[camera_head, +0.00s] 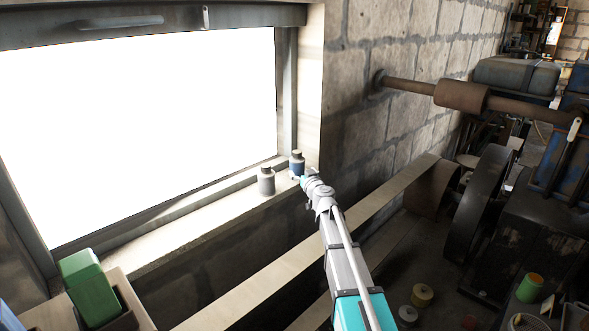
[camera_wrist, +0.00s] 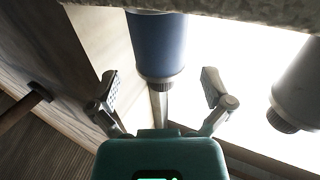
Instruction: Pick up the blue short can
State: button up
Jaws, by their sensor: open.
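The blue short can (camera_head: 297,162), with a dark cap, stands upright on the window sill near the right corner of the window. In the wrist view, which looks upside down, its blue body (camera_wrist: 157,42) hangs from the top edge with the cap pointing down. My gripper (camera_wrist: 162,88) is open and empty. Its two fingers spread to the left and right of the can's cap, with a gap on each side. In the head view my gripper (camera_head: 304,178) is right by the can and partly covers its lower part.
A grey can (camera_head: 266,180) stands on the sill just left of the blue one; it also shows at the right in the wrist view (camera_wrist: 298,85). The stone wall (camera_head: 358,105) rises close on the right. A green box (camera_head: 90,287) sits at the lower left.

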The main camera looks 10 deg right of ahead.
aim_at(299, 161)
jog(key=shift+w+a, duration=0.25)
jog(key=shift+w, duration=1.05)
jog(key=shift+w+a, duration=0.2)
jog(key=shift+w, duration=1.05)
jog(key=c, duration=1)
jog(key=shift+r, duration=0.2)
notch_tip(299, 161, up, 2)
jog(key=p, duration=0.3)
jog(key=shift+r, duration=0.25)
jog(key=s+d+r+p, duration=0.1)
jog(key=s+r+p, duration=0.2)
jog(key=s, duration=0.1)
jog(key=s+d+r+p, duration=0.1)
jog(key=s+r+p, duration=0.2)
jog(key=s+r, duration=0.1)
jog(key=s+d+r+p, duration=0.2)
jog(key=s+r+p, duration=0.1)
jog(key=s+p, duration=0.1)
jog(key=shift+s+d+r, duration=0.1)
jog(key=shift+s+r, duration=0.05)
jog(key=shift+s, duration=0.6)
